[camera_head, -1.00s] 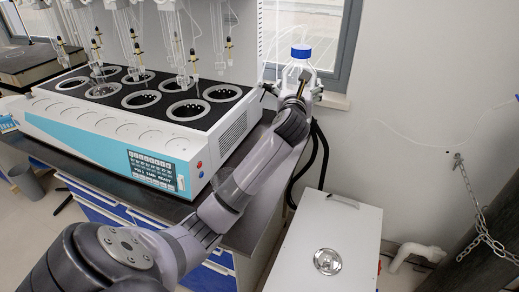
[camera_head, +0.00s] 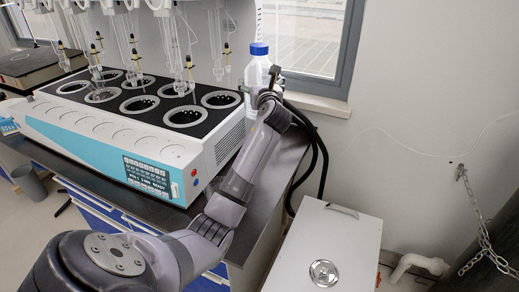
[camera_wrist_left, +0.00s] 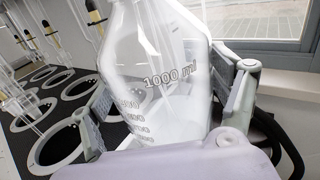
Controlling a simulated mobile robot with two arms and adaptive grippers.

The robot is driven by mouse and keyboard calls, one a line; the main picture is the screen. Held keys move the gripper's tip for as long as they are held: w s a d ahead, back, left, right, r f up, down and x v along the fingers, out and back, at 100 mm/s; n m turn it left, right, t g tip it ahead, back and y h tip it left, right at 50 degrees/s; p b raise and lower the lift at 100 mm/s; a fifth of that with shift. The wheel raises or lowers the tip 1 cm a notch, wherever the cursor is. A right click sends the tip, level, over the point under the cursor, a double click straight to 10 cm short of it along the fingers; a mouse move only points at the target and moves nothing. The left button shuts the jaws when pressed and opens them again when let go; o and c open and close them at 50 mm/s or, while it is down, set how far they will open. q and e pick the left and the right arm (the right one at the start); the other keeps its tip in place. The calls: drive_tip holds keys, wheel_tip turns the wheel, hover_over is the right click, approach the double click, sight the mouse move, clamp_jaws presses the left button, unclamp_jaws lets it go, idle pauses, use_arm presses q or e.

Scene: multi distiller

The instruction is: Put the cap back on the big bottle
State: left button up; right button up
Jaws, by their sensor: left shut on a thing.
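The big clear bottle (camera_head: 257,72) is at the right end of the distiller, by the window, and looks close to upright. A blue cap (camera_head: 259,48) sits at its top in the head view. My left gripper (camera_head: 268,92) is shut on the bottle's body. In the left wrist view the bottle (camera_wrist_left: 160,60), marked 1000 ml, stands between the two fingers of my left gripper (camera_wrist_left: 165,112); its top is cut off there. The bottle's base is hidden behind my gripper, so I cannot tell whether it touches the bench. My right gripper is not in view.
The white and teal distiller (camera_head: 110,140) with several round wells and hanging glassware fills the dark bench (camera_head: 240,225) on the left. Black hoses (camera_head: 318,150) hang behind my wrist. A white box (camera_head: 325,250) stands at the lower right.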

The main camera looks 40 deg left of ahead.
use_arm(q)
wheel_tip(320, 180, down, 14)
drive_tip(key=b, duration=0.2)
drive_tip(key=shift+f, duration=0.15)
drive_tip(key=shift+f+b, duration=0.85)
drive_tip(key=shift+f, duration=1.35)
drive_tip(key=shift+f, duration=0.1)
drive_tip(key=o, duration=2.3)
drive_tip(key=shift+f, duration=0.15)
